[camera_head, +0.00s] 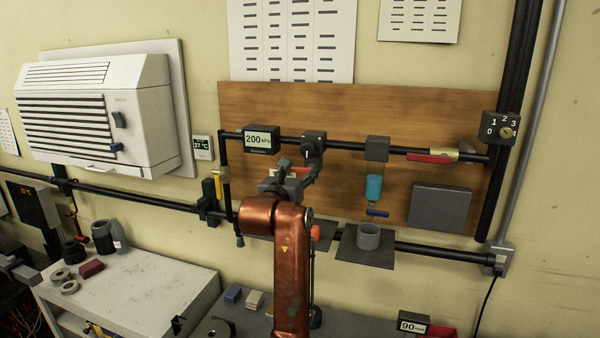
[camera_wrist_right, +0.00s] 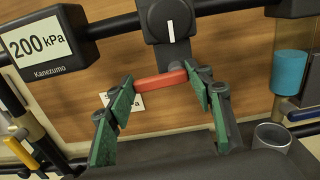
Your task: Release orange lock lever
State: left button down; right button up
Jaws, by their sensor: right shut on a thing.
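An orange-red lever (camera_wrist_right: 162,79) lies across between the green-padded fingers of my right gripper (camera_wrist_right: 163,92) in the right wrist view. The fingers are closed against its two ends. It sits just below a dark round knob (camera_wrist_right: 168,20) with a white mark, which hangs on the black rail. In the head view, my right gripper (camera_head: 286,182) reaches up to the board below this knob (camera_head: 313,144), and only a little of the lever (camera_head: 300,170) shows. Whether the lever joins the knob is hard to tell. My left gripper is not in view.
A 200 kPa display (camera_head: 262,139) is left of the knob. A blue cylinder (camera_head: 374,188), a red-handled lever (camera_head: 430,157) and a grey cup (camera_head: 368,237) are to the right. A yellow handle (camera_head: 218,187) hangs left. A grey bench (camera_head: 150,285) stands at lower left.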

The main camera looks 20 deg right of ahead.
jog(key=shift+r+m, duration=0.1)
jog(key=shift+m, duration=0.4)
jog(key=o, duration=1.2)
jog(key=shift+c, duration=0.2)
jog(key=v, duration=1.2)
